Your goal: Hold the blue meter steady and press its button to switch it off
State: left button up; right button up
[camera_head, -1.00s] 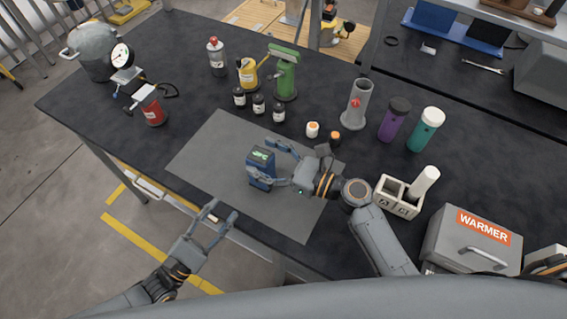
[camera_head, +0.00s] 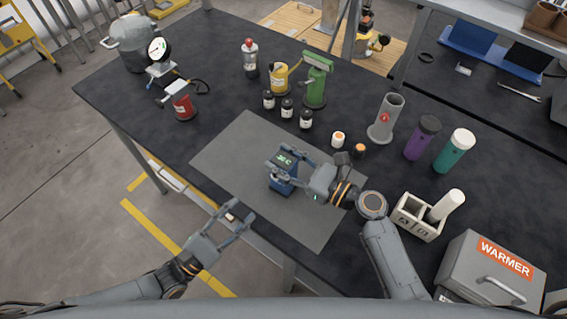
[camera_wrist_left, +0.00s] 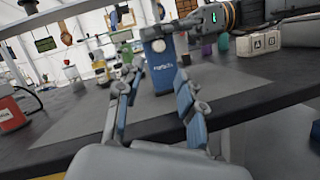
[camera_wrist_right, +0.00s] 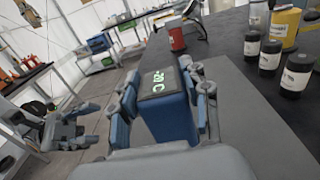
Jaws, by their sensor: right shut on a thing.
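The blue meter (camera_head: 283,184) stands upright on the grey mat (camera_head: 232,160), its lit green display facing up. My right gripper (camera_head: 288,165) is shut on the meter near its top, a finger on each side. The right wrist view shows the meter (camera_wrist_right: 166,108) between both fingers with the display glowing. My left gripper (camera_head: 236,217) is open and empty, off the table's front edge, lower left of the meter. In the left wrist view the meter (camera_wrist_left: 162,66) stands ahead, beyond the open fingers.
Small dark bottles (camera_head: 287,108), a white jar (camera_head: 338,139) and a green device (camera_head: 317,82) stand behind the mat. A red canister (camera_head: 182,106) is at the left. A two-slot holder (camera_head: 417,217) and the warmer (camera_head: 490,270) are at the right. The mat's left part is clear.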

pick_arm(q)
jog(key=shift+s+d, duration=0.1)
jog(key=shift+s, duration=0.05)
jog(key=c, duration=0.6)
jog(key=shift+s+d+r+n+t+y, duration=0.1)
jog(key=shift+s+d+n+t+y, duration=0.1)
jog(key=shift+s+n+t+y, duration=0.4)
grip_shut()
jog(key=s+r+n+y, duration=0.2)
jog(key=s+n+y, duration=0.3)
jog(key=n, duration=0.4)
jog(key=shift+s+r+t+y, duration=0.3)
jog(key=shift+s+r+y, duration=0.1)
jog(key=shift+y, duration=0.2)
